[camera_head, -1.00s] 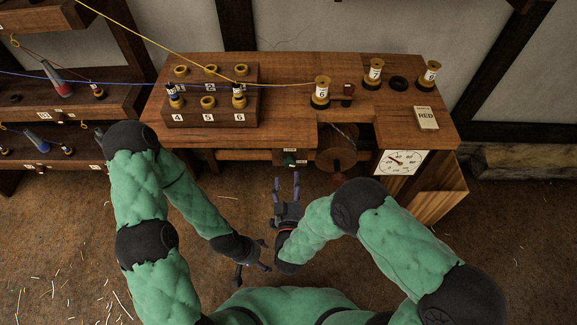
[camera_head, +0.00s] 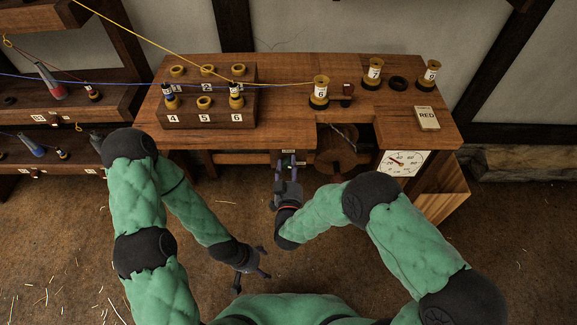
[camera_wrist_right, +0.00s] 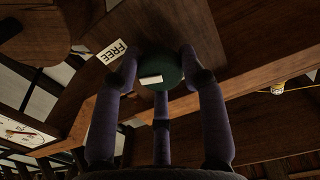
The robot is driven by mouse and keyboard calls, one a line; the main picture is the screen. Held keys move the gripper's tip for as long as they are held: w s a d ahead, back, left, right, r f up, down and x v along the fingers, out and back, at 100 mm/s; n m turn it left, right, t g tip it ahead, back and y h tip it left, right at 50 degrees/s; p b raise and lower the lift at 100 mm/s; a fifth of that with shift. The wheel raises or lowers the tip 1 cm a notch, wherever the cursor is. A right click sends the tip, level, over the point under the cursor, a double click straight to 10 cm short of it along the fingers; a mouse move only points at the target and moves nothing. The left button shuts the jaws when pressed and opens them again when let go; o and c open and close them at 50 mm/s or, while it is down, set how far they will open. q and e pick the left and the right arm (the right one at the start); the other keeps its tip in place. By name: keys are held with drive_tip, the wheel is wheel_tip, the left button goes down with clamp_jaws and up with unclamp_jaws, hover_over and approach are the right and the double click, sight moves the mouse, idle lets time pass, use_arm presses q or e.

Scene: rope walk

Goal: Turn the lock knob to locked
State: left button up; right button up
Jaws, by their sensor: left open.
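The lock knob (camera_wrist_right: 160,68) is round and dark green with a white mark on its face. It sits on the wooden front of the bench, beside a white label reading FREE (camera_wrist_right: 112,51). My right gripper (camera_wrist_right: 160,62) has its fingers around the knob, fingertips close to its edges; whether they press on it I cannot tell. In the head view my right gripper (camera_head: 288,160) is at the bench front and largely hides the knob. My left gripper (camera_head: 257,269) is open and empty, low over the floor, away from the bench.
The bench (camera_head: 290,82) carries a numbered spool rack (camera_head: 208,118), more spools and a RED card (camera_head: 427,118). A round wooden reel (camera_head: 337,155) and a dial (camera_head: 404,163) are right of my right gripper. Blue and yellow strands cross above the rack.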

drive_tip(key=shift+w+r, duration=0.1)
drive_tip(key=shift+r, duration=0.05)
drive_tip(key=shift+c, duration=1.2)
drive_tip(key=shift+r+n, duration=0.1)
drive_tip(key=shift+n, duration=0.2)
drive_tip(key=n, duration=0.2)
drive_tip(key=shift+a+r+n+p, duration=0.1)
drive_tip(key=shift+n+p, duration=0.2)
drive_tip(key=shift+p, duration=0.05)
drive_tip(key=n, duration=0.4)
drive_tip(key=shift+w+a+n+p, duration=0.1)
drive_tip(key=shift+n+p, duration=0.2)
drive_tip(key=shift+p, duration=0.1)
drive_tip(key=n, duration=0.3)
drive_tip(key=shift+n+p, duration=0.3)
drive_tip(key=n, duration=0.5)
drive_tip(key=shift+a+n+p, duration=0.15)
drive_tip(key=shift+n+p, duration=0.15)
drive_tip(key=shift+p, duration=0.1)
drive_tip(key=n, duration=0.3)
drive_tip(key=shift+f+n, duration=0.2)
drive_tip(key=shift+n, duration=0.1)
drive_tip(key=shift+f+n+p, duration=0.1)
drive_tip(key=shift+n+p, duration=0.2)
drive_tip(key=shift+n, duration=0.3)
drive_tip(key=shift+f, duration=0.1)
